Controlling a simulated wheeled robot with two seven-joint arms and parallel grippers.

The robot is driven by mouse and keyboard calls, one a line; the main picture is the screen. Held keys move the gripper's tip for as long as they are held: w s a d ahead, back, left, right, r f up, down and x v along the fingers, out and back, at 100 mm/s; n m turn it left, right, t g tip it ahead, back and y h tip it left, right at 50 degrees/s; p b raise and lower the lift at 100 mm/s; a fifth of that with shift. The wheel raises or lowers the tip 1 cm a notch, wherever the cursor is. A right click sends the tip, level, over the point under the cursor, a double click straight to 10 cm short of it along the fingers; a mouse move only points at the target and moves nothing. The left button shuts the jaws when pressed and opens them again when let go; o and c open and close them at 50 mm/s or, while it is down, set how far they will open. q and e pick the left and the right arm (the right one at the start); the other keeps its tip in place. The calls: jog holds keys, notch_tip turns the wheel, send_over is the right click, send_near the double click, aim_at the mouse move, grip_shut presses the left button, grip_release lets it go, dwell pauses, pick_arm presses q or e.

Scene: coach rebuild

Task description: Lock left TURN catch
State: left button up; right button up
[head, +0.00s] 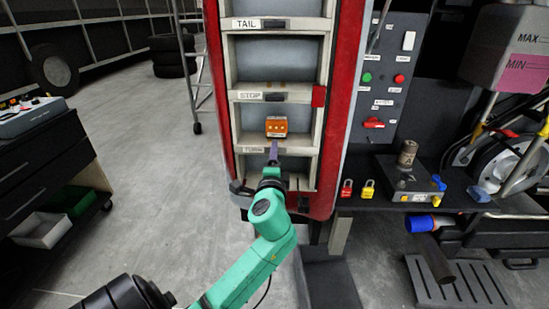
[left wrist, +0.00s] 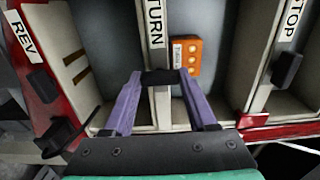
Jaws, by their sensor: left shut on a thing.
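The TURN label (head: 254,150) is on a pale crossbar of the red-framed lamp unit, and the label also shows in the left wrist view (left wrist: 155,22). The dark TURN catch (left wrist: 160,77) sits on that bar at the end of the label. My left gripper (left wrist: 160,82) has its purple fingers on either side of the catch, shut on it. In the head view the left gripper (head: 273,157) hides most of the catch. An orange block (head: 276,127) sits in the bay just above the TURN bar. My right gripper is not in view.
The STOP catch (head: 274,97) and TAIL catch (head: 273,24) are on higher bars. The REV catch (left wrist: 44,86) is beside the TURN bay. Red (head: 346,188) and yellow (head: 368,190) padlocks are on the bench at right.

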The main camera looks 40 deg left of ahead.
pick_arm(q)
jog(key=o, duration=1.4)
jog(key=shift+c, duration=0.2)
jog(key=b+v, duration=0.3)
jog(key=v, duration=1.1)
jog(key=shift+s+d, duration=0.2)
